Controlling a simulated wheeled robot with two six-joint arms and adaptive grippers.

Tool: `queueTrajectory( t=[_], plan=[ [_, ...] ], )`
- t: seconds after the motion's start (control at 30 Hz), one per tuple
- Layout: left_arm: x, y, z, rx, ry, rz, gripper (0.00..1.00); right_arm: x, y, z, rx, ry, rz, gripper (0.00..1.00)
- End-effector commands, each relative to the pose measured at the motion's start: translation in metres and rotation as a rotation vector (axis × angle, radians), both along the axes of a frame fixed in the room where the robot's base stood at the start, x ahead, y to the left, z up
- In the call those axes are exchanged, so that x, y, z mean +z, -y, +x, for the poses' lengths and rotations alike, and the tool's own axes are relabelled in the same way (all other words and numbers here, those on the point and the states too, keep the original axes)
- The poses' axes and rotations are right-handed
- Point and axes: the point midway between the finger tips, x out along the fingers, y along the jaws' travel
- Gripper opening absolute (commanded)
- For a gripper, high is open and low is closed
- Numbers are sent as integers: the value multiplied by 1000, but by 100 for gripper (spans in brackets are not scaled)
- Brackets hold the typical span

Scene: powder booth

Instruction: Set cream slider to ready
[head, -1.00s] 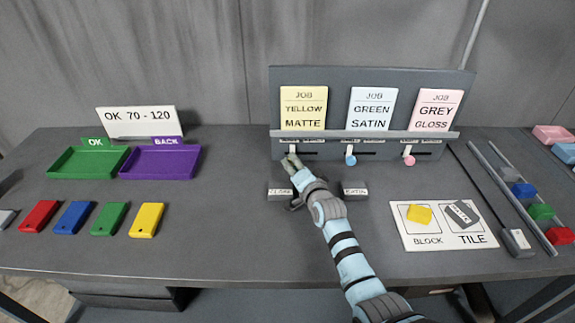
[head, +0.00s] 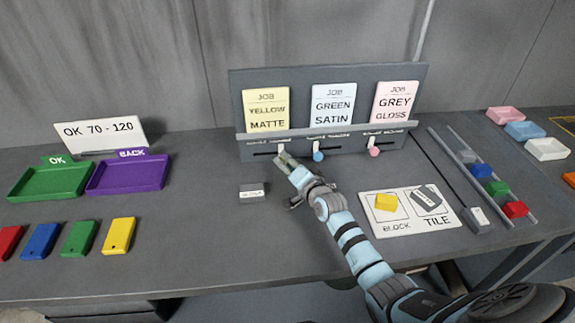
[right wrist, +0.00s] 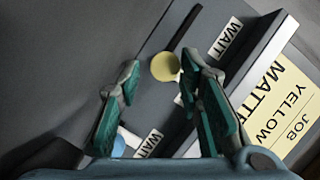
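The cream slider knob (head: 281,148) sits under the yellow "YELLOW MATTE" card (head: 266,108), toward the right of its slot. In the right wrist view the round cream knob (right wrist: 164,67) lies near the fingertips, and bare dark slot runs from it past the upper "WAIT" label (right wrist: 226,38). A label at its other end is not readable. My right gripper (head: 283,160) is at the knob. In the right wrist view its fingers (right wrist: 158,77) are apart, with the knob between their tips, nearer the right finger. Contact cannot be told. My left gripper is not in view.
The blue knob (head: 318,156) and pink knob (head: 374,152) stand right along the same panel (head: 334,76). A small labelled block (head: 252,194) lies left of my right gripper. A white board (head: 413,228) is at the right. Green (head: 46,186) and purple (head: 127,178) trays are left.

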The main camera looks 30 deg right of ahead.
Motion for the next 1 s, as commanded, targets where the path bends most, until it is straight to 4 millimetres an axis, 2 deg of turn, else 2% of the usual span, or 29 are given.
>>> queueTrajectory(
  t=[0.13, 0.23, 0.5, 0.6, 0.73, 1.0],
  plan=[
    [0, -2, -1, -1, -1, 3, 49, 1, -1, -4, 2, 1, -1, 33],
    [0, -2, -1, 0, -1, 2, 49, 3, 0, -19, 2, 0, -3, 33],
    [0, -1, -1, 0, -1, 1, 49, 18, 3, -92, 0, -1, -2, 33],
    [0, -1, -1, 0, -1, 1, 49, 22, 3, -110, -1, -1, 0, 33],
    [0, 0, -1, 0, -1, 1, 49, 25, 3, -119, -1, 1, 3, 33],
    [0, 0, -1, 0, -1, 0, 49, 25, 4, -119, -2, 1, 3, 33]
  ],
)
